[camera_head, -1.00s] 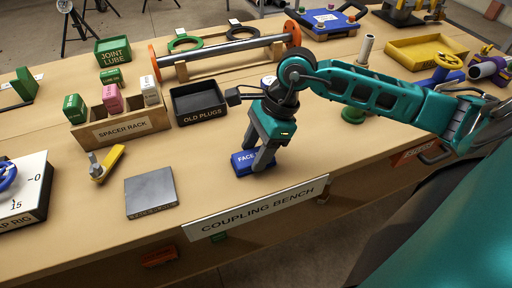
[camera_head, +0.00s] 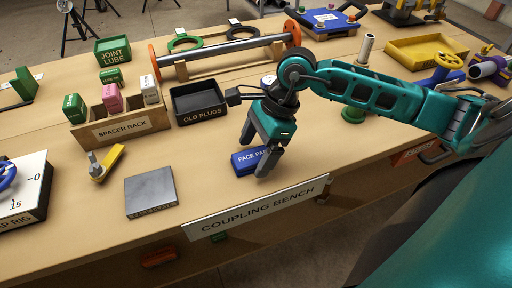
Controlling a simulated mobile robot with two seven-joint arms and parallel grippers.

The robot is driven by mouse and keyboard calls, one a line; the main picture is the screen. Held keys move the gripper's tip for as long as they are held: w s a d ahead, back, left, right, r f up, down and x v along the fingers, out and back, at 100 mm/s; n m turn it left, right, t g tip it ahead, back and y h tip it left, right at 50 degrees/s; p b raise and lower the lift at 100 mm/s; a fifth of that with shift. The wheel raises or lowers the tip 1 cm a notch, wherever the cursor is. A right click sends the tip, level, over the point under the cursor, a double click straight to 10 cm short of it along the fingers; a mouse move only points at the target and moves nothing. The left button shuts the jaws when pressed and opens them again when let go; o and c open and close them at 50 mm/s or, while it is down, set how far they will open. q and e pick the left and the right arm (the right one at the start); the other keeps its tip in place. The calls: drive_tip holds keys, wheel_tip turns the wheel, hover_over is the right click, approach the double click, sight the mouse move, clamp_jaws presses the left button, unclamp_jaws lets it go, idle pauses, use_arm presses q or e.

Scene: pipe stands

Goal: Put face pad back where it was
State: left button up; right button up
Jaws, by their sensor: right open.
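The face pad (camera_head: 246,161) is a small blue block with white lettering, lying on the wooden bench near its front edge. My right gripper (camera_head: 254,157) is open and pointed down over the pad, with one finger beyond it and the other on its near right side. The gripper partly hides the pad's right end. I cannot tell whether a finger still touches the pad. My left gripper is not in view.
A grey metal plate (camera_head: 150,193) lies left of the pad, with a yellow-handled tool (camera_head: 107,163) behind it. The black OLD PLUGS tray (camera_head: 184,119) and the SPACER RACK (camera_head: 150,124) stand farther back. Bare bench lies between the plate and pad.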

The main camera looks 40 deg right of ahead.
drive_tip(key=shift+v, duration=3.75)
